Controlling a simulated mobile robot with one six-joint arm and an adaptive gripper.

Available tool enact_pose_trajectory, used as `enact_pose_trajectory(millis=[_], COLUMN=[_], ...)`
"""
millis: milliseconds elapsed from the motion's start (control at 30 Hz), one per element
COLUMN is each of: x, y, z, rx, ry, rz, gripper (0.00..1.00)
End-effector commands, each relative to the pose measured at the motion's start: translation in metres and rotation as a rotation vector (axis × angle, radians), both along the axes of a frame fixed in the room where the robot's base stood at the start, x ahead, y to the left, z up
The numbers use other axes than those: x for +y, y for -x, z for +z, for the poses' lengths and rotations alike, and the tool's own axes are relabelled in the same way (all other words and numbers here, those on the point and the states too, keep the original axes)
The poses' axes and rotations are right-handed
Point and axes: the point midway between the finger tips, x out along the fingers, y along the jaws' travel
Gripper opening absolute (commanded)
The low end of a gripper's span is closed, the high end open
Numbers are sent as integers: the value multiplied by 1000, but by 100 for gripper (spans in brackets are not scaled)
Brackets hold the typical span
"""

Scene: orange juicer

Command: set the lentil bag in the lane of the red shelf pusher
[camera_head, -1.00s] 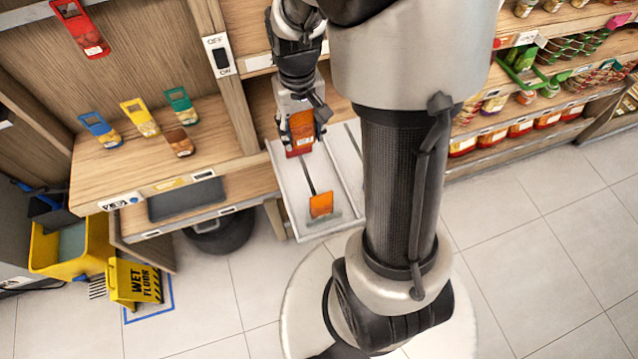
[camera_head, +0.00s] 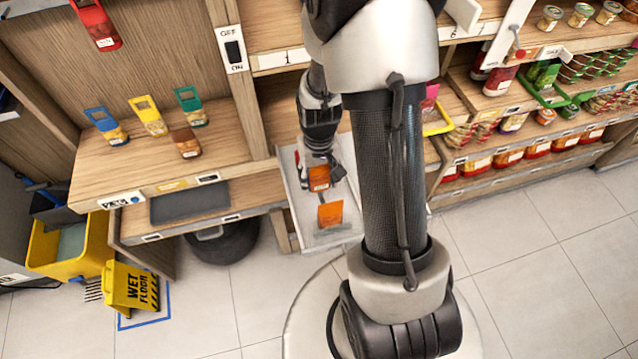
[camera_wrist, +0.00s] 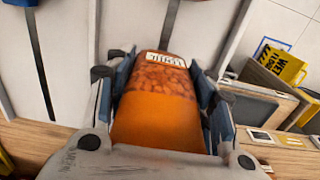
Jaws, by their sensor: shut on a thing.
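The lentil bag (camera_head: 319,178) is orange-red with a pale label and is in my gripper (camera_head: 322,172). In the wrist view the bag (camera_wrist: 158,100) fills the space between the two fingers (camera_wrist: 160,95), which are shut on its sides. An orange-red plate (camera_head: 330,214), which looks like the red pusher, stands on the pale pulled-out shelf tray (camera_head: 300,225). The bag is just behind this plate, over the same lane. I cannot tell whether the bag touches the tray floor. The bag hides the plate in the wrist view.
A blue piece (camera_wrist: 20,2) with a dark strip marks another lane. A brown-orange bag (camera_head: 186,142) and blue, yellow and green-topped bags stand on the left wooden shelf (camera_head: 90,185). A yellow wet-floor sign (camera_head: 130,287) is on the floor. Stocked shelves are at right.

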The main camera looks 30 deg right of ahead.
Motion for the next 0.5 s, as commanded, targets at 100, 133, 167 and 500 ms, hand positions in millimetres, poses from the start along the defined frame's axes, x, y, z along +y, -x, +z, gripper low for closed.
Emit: enact_pose_trajectory(millis=[100,133,167,500], x=[0,0,0,0], y=[1,0,0,0], z=[-23,-26,-27,-29], rx=[4,2,1,0], ry=[-1,-1,0,0], rz=[0,0,0,0], gripper=[25,25,25,25])
